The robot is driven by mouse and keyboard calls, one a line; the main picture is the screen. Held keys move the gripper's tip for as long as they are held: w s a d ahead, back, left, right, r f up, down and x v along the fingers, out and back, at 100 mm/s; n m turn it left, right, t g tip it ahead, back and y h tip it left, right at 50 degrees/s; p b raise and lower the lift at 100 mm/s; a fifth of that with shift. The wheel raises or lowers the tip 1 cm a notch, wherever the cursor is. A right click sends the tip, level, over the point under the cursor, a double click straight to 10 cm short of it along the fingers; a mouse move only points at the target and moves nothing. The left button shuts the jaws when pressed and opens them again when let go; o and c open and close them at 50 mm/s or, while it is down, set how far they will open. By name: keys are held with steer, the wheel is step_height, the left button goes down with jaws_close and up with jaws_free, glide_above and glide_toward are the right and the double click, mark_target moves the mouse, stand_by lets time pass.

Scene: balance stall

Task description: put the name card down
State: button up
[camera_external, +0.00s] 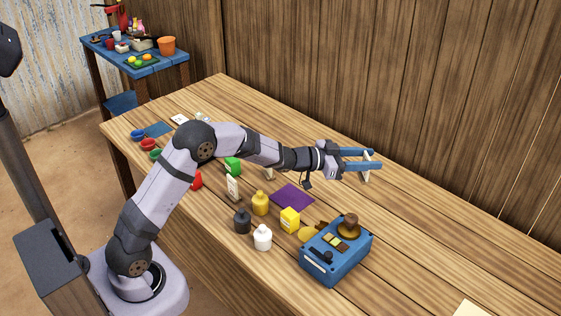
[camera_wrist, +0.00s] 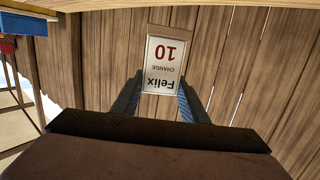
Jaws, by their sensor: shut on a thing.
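The name card (camera_wrist: 166,60) is white with a tan edge and reads "Felix", "CHANGE" and "10", upside down in the wrist view. In the external view the name card (camera_external: 366,177) shows nearly edge-on between the blue fingers. My gripper (camera_external: 374,160) is shut on it, with one finger on each side, also in the wrist view (camera_wrist: 161,84). The gripper reaches out level over the back right part of the wooden table (camera_external: 420,235), near the plank wall. The card appears held above the tabletop; its exact height is hard to tell.
The table's right part looks mostly bare.

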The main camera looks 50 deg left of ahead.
steer(key=d+r+n+y, duration=0.1)
steer(key=d+r, duration=0.3)
steer(key=d, duration=0.3)
steer(key=s+a+f+n+t+y, duration=0.1)
steer(key=a+f+n+t+y, duration=0.1)
steer(key=a+n+y, duration=1.1)
steer(key=s+a+f+n+g+y, duration=0.1)
steer(key=s+a+f+g+y, duration=0.2)
steer(key=a, duration=0.4)
steer(key=s+a+f+n+g+y, duration=0.2)
steer(key=s+a+y, duration=0.25)
steer(key=a, duration=0.25)
steer(key=shift+s+a+f+p, duration=0.1)
steer(key=shift+s+f+p, duration=0.1)
steer(key=shift+f, duration=2.25)
steer(key=shift+s+f+p, duration=0.1)
steer(key=shift+f+p, duration=0.05)
steer(key=shift+f, duration=2.3)
steer(key=shift+f, duration=0.1)
